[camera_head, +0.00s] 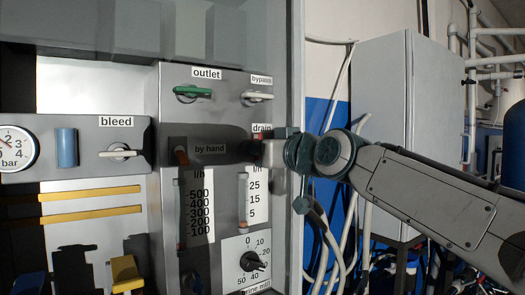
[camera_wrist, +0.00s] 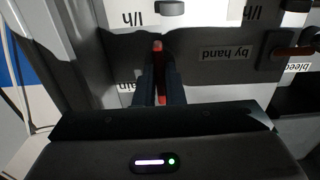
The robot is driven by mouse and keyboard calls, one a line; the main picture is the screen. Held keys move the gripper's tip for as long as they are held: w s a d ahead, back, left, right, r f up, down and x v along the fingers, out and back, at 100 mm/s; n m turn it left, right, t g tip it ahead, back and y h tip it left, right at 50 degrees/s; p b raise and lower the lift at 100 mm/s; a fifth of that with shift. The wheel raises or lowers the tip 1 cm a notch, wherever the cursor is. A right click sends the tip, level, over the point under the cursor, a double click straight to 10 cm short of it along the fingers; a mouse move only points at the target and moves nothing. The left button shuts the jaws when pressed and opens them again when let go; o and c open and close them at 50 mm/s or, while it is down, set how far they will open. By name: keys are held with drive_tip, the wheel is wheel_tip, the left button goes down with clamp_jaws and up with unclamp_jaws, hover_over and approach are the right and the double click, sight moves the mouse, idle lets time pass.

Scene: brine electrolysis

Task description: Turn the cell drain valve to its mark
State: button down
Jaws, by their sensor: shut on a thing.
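The drain valve's red lever (camera_wrist: 158,46) shows in the wrist view, its tip just past my fingertips. My gripper (camera_wrist: 158,72) is shut on this lever, one dark finger on each side. The lever runs nearly straight up in that view. In the head view my gripper (camera_head: 260,150) is at the panel's right side, just below the "drain" label (camera_head: 262,128). It covers most of the valve there. The label is partly hidden in the wrist view, where it appears upside down. I cannot make out the valve's mark in either view.
The green outlet lever (camera_head: 193,92) and white bypass lever (camera_head: 257,96) are above my gripper. A "by hand" lever (camera_head: 181,155) is to its left. Flow scales (camera_head: 253,198) and a dial (camera_head: 250,262) are below. Hoses and a grey cabinet (camera_head: 378,90) stand to the right.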

drive_tip(key=shift+r, duration=0.2)
drive_tip(key=c, duration=1.5)
unclamp_jaws()
drive_tip(key=shift+f, duration=0.1)
drive_tip(key=b+v, duration=0.3)
drive_tip(key=v, duration=1.1)
drive_tip(key=shift+a+b, duration=0.1)
drive_tip(key=shift+b, duration=0.3)
